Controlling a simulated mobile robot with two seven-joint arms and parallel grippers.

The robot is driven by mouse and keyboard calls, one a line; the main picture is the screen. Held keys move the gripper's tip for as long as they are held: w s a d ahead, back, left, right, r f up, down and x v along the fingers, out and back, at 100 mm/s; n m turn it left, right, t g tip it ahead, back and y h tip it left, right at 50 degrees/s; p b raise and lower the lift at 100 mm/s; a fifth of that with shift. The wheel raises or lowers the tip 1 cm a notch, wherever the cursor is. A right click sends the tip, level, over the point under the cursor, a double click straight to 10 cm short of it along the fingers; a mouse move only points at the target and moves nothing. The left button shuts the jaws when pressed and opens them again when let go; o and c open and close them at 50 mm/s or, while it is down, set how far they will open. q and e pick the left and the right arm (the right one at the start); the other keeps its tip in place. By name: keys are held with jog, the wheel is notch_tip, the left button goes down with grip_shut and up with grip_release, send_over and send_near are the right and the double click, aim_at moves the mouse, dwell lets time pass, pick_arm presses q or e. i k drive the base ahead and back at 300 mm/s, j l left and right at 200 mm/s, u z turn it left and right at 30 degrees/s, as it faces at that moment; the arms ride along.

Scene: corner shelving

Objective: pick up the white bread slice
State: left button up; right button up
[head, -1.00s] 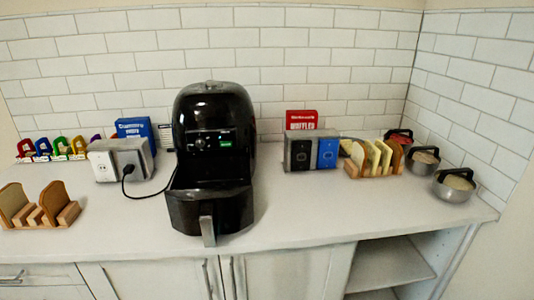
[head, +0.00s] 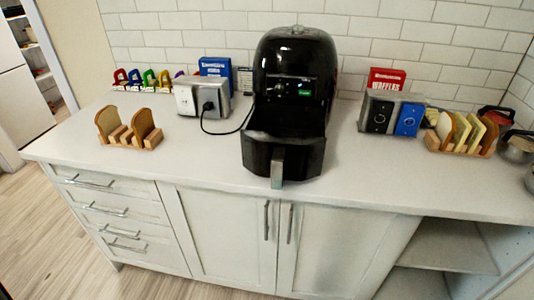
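A wooden rack (head: 462,150) on the right of the counter holds several upright slices. A second wooden rack (head: 131,143) at the left holds two upright slices (head: 109,121) with tan faces and brown crusts. I cannot tell for sure which slice is the white one. Neither of my grippers shows in the head view.
A black air fryer (head: 293,80) with its drawer pulled out stands mid-counter. Outlet boxes (head: 203,100) (head: 391,113) flank it, with a blue box (head: 215,68) and red waffles box (head: 387,79) behind. Metal bowls (head: 516,147) stand far right. The front counter strip is clear.

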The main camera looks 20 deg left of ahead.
aim_at(108, 119)
jog(key=u, duration=1.95)
jog(key=z, duration=0.3)
